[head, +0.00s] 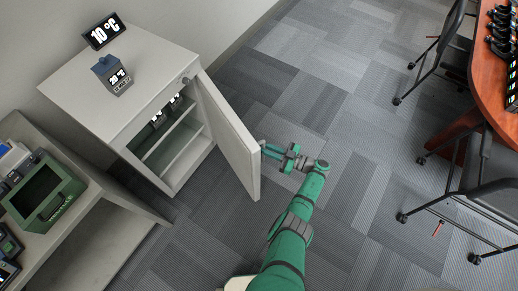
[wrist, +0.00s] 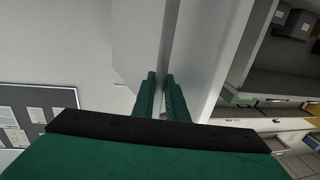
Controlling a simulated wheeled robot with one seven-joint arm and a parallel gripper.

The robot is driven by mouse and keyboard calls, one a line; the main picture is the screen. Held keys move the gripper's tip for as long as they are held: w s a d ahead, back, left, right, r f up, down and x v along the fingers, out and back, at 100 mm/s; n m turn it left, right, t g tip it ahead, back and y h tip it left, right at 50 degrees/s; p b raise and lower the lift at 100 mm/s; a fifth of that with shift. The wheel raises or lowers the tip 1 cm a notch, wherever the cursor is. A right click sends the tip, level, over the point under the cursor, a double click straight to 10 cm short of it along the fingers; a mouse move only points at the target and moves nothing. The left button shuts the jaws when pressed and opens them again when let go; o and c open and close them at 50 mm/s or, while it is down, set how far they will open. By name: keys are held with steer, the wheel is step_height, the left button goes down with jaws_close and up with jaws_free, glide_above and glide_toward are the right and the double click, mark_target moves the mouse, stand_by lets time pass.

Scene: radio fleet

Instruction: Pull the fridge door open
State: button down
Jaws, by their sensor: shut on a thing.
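The fridge is a white cabinet (head: 150,85) at the left in the head view. Its door (head: 232,140) stands partly open, swung out to the right, and shelves show inside. My gripper (head: 266,150) is at the door's outer face near its free edge. In the wrist view the two green fingers (wrist: 160,98) are close together against the white door (wrist: 140,45). They are shut on a part of the door, most likely its handle, which the fingers largely hide.
Displays (head: 103,32) stand on the fridge top. A grey shelf unit (head: 85,215) with a green case (head: 45,195) is at lower left. Chairs (head: 470,205) and a wooden table (head: 495,75) are at right. The carpet (head: 330,95) between is clear.

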steer(key=shift+w+d+n+g, duration=0.3)
steer(key=shift+w+d+g, duration=0.2)
steer(key=shift+w+d, duration=0.3)
steer(key=c, duration=2)
jaws_free()
steer(key=shift+w+a, duration=0.1)
steer(key=shift+c, duration=0.2)
steer(key=shift+d, duration=0.2)
steer(key=v, duration=0.7)
steer(key=shift+s, duration=0.25)
